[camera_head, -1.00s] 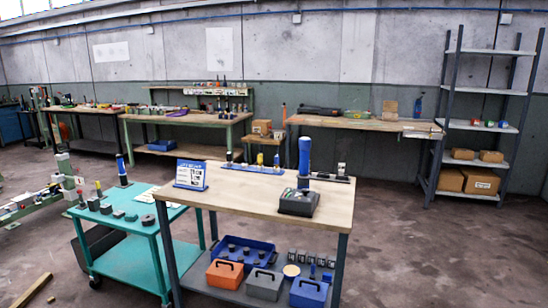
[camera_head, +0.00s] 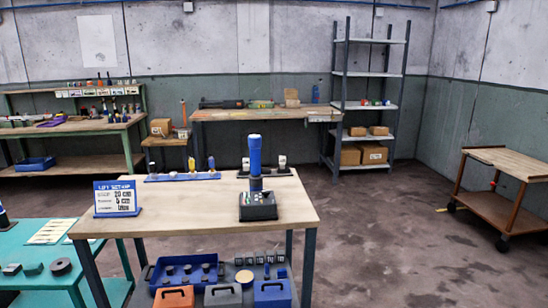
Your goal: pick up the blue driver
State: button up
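A tall blue cylinder (camera_head: 255,152), which looks like the blue driver, stands upright on the wooden table (camera_head: 215,208). Its lower part is dark blue and meets a dark grey box (camera_head: 258,206) in front; I cannot tell whether it stands on the box or behind it. The tip of another dark and blue upright object (camera_head: 3,222) shows at the left edge above the teal cart. My gripper is not in view.
A white and blue sign (camera_head: 116,198) stands on the table's left. A blue rack (camera_head: 182,177) lies behind. The teal cart (camera_head: 60,250) is at the lower left. A wooden-topped cart (camera_head: 505,163) stands right. The floor right of the table is open.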

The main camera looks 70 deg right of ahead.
aim_at(255, 142)
jog(key=z, duration=0.75)
jog(key=i, duration=0.75)
jog(key=z, duration=0.7)
